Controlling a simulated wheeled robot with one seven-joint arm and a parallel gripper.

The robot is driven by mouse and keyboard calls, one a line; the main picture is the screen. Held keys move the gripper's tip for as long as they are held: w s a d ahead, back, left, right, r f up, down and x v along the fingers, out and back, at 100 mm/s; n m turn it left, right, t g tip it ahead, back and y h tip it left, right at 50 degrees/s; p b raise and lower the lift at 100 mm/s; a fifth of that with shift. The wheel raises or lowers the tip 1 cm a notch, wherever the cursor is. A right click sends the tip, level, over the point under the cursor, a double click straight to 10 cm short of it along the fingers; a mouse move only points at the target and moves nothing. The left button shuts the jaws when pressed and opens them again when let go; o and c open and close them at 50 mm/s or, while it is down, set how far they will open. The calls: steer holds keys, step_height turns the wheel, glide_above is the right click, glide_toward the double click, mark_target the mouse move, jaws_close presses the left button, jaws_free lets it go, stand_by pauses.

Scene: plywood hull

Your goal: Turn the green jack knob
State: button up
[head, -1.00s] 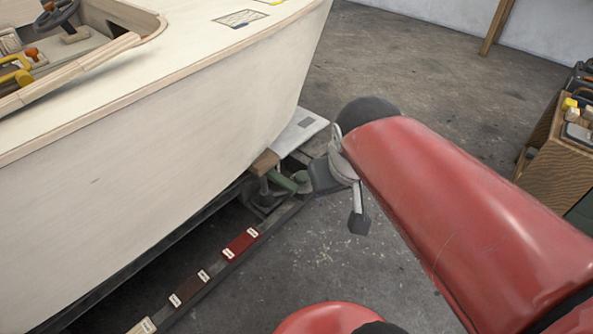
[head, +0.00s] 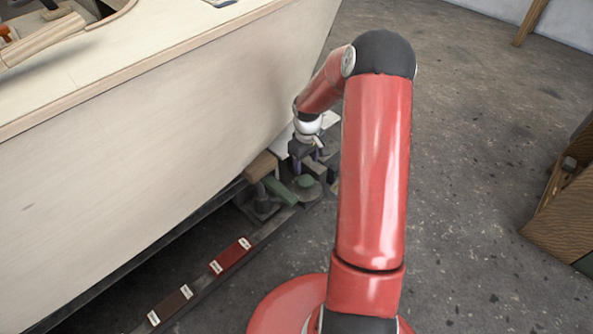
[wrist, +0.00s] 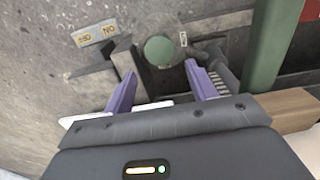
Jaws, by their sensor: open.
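The green jack knob (head: 305,181) is a small round cap on the grey jack, low beside the hull. In the wrist view the knob (wrist: 160,50) lies just past my fingertips, centred between them. My gripper (head: 308,162) points down above the knob in the head view. In the wrist view my gripper (wrist: 160,70) is open, with one purple finger on each side of the knob's line and nothing held. I cannot tell the exact gap to the knob. A dark bracket stands beside the left finger.
A green bar (head: 279,192) and a wooden block (head: 261,166) sit left of the knob, against the pale hull (head: 170,150). Small labels (wrist: 108,30) show near the knob. A rail with red (head: 230,256) and brown blocks runs along the floor.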

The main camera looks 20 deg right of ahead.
mark_target(305, 180)
steer(key=shift+w+f, duration=0.25)
steer(key=shift+f, duration=0.7)
step_height(305, 180, down, 7)
steer(key=shift+r+b, duration=0.1)
steer(key=shift+b, duration=0.5)
steer(key=shift+c, duration=0.4)
steer(key=c, duration=0.6)
